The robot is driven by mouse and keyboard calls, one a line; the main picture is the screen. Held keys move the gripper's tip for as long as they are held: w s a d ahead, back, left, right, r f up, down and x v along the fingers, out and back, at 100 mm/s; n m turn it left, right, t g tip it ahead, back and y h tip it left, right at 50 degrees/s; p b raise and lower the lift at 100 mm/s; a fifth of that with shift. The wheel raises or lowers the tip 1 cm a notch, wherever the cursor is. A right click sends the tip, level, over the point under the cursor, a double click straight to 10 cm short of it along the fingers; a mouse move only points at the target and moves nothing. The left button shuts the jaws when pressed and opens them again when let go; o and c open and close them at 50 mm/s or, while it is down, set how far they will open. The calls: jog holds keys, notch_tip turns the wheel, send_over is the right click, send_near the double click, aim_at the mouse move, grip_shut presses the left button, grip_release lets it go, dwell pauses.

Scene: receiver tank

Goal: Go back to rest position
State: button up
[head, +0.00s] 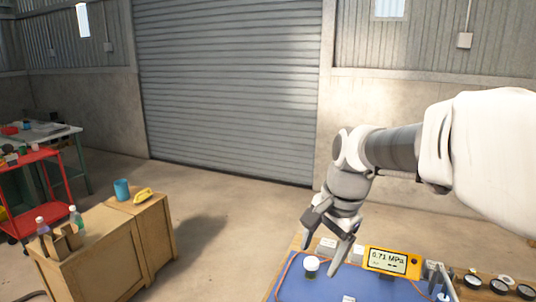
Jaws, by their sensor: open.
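My gripper (327,228) hangs from my arm at the right of the head view, with its fingers pointing down. The fingers are spread apart and nothing shows between them. It is over the back part of a blue work surface (335,286), near a white round knob or cap (311,264). I cannot tell how high it is above them. A yellow meter (392,262) reading 0.71 MPa stands just right of the gripper. The lower part of the work surface is cut off by the frame.
Several round gauges (500,286) line the right of the bench. A wooden cabinet (125,250) with a blue cup (122,189), a yellow item (143,195) and bottles stands at left. A red cart (35,190) is behind it. Open floor lies before the shutter (235,85).

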jog(key=s+d+n+t, duration=0.1)
jog(key=s+d+n, duration=0.1)
jog(key=s+n, duration=0.3)
jog(key=s+d+n+t+h, duration=0.1)
jog(key=s+n, duration=0.4)
jog(key=s, duration=0.6)
jog(key=shift+s+d+r+t+h, duration=0.25)
jog(key=shift+d+r+t, duration=0.2)
jog(key=shift+t, duration=0.35)
jog(key=shift+w, duration=0.1)
